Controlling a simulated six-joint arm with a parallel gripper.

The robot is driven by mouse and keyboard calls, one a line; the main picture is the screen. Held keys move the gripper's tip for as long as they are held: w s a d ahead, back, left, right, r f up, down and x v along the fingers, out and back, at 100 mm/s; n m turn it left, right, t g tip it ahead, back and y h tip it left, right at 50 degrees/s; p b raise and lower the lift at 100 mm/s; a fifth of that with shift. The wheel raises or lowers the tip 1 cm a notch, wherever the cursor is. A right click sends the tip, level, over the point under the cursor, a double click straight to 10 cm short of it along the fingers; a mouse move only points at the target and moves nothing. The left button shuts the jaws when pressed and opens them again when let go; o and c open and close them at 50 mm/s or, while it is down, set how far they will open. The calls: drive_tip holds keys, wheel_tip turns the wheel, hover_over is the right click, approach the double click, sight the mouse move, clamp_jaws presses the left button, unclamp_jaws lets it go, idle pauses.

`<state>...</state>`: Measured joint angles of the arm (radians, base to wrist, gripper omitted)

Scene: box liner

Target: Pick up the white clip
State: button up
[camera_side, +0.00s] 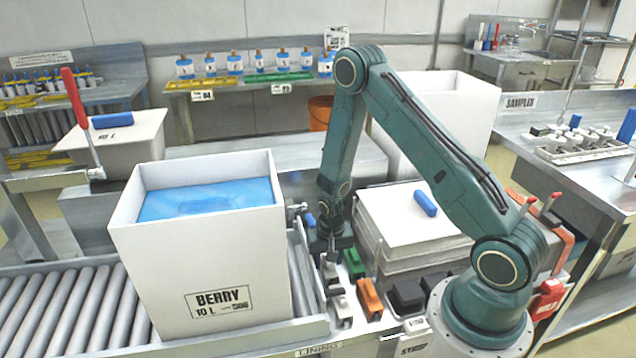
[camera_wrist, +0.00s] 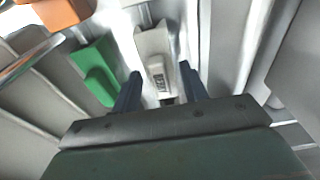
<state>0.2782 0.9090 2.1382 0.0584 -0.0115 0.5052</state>
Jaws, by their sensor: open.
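The white clip (camera_wrist: 155,50) lies in the wrist view just beyond and between my fingertips, with a small dark printed mark on its near part. My gripper (camera_wrist: 160,72) is open, with one dark finger on each side of the clip's near end. I cannot tell whether either finger touches it. In the side view my gripper (camera_side: 328,252) points down low over the row of clips beside the conveyor. Small pale shapes show below it there, but I cannot tell clearly which is this clip.
A green clip (camera_wrist: 97,72) lies close to the left finger, and an orange clip (camera_wrist: 62,12) is farther off; both also show in the side view. The white BERRY box (camera_side: 195,270) with blue liner (camera_side: 208,199) stands left on rollers.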

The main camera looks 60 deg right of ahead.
drive_tip(key=c, duration=0.7)
drive_tip(key=shift+c, duration=0.2)
drive_tip(key=shift+r, duration=0.1)
wheel_tip(320, 180, up, 28)
idle(0.6)
idle(0.6)
